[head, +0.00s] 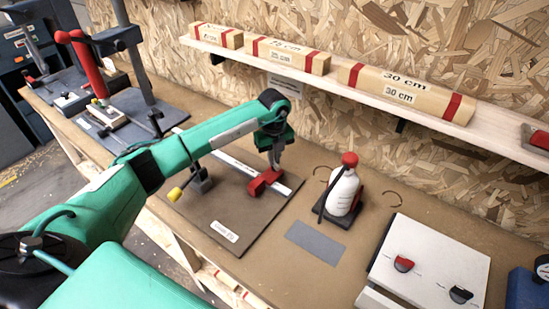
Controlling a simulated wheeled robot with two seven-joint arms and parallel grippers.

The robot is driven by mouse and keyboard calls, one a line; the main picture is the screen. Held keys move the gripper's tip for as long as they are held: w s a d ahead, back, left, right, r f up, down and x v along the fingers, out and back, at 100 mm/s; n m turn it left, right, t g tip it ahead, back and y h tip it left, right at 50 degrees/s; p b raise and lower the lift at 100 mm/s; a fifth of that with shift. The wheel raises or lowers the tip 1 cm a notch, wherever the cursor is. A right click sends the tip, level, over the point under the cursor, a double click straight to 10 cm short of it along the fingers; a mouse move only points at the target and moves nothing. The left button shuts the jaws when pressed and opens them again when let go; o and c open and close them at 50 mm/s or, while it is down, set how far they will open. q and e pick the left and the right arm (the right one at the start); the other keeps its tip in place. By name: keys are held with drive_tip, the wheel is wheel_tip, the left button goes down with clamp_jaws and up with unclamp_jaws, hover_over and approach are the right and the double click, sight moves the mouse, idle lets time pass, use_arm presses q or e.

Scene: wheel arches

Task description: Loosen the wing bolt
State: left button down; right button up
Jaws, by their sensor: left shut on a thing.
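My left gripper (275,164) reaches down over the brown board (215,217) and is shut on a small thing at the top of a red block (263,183). I take this thing to be the wing bolt, but it is mostly hidden between the fingers and too small to make out. The red block sits at the white marked strip (226,160) that runs across the board. A grey bracket (200,181) with a yellow-ended handle (175,194) stands left of the block. My right gripper is not in view.
A white bottle (343,190) with a red cap stands right of the board. A white box (432,262) with red and black knobs is further right. A shelf with wooden blocks (405,93) runs along the back wall. A red-handled stand (88,62) is far left.

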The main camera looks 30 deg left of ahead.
use_arm(q)
drive_tip(key=n, duration=0.4)
drive_tip(key=shift+s+f, duration=0.1)
drive_tip(key=n, duration=0.3)
drive_tip(key=shift+s, duration=0.1)
drive_tip(key=shift+n, duration=0.4)
drive_tip(key=shift+f, duration=0.1)
drive_tip(key=c, duration=1.5)
unclamp_jaws()
